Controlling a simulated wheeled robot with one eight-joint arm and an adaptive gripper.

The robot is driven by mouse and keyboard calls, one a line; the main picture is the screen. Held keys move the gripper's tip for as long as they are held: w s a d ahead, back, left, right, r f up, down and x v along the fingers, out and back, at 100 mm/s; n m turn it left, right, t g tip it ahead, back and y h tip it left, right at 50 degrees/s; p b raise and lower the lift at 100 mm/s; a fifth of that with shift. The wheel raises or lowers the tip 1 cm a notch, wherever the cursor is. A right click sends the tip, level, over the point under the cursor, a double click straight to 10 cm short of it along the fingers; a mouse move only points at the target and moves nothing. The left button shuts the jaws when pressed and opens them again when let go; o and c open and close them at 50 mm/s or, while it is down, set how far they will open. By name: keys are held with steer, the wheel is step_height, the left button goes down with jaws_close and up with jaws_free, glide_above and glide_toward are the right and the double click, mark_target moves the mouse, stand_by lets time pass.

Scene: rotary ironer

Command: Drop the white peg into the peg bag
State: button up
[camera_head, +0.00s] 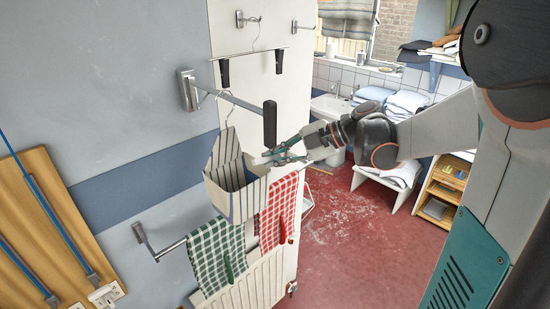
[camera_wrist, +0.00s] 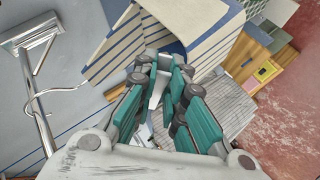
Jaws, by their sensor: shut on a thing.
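My gripper (camera_head: 272,157) is shut on the white peg (camera_head: 260,161), at the right side of the bag's mouth in the head view. The peg's tip points left toward the opening. In the wrist view, the teal-padded fingers (camera_wrist: 164,75) have the pale peg (camera_wrist: 156,92) between them. Whether the peg is directly over the opening I cannot tell.
A wall rail with a black end (camera_head: 269,124) passes just above my gripper. A green checked towel (camera_head: 216,254) and a red checked towel (camera_head: 279,207) hang below the bag. A hanger with black clips (camera_head: 253,54) is above. Red floor lies open to the right.

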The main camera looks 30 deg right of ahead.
steer(key=w+a+f+b, duration=0.2)
steer(key=w+a, duration=0.2)
steer(key=a, duration=0.2)
steer(key=shift+w, duration=0.25)
stand_by(0.4)
stand_by(0.4)
steer(key=o, duration=1.2)
steer(key=shift+o, duration=0.2)
steer(key=shift+s+d, duration=0.1)
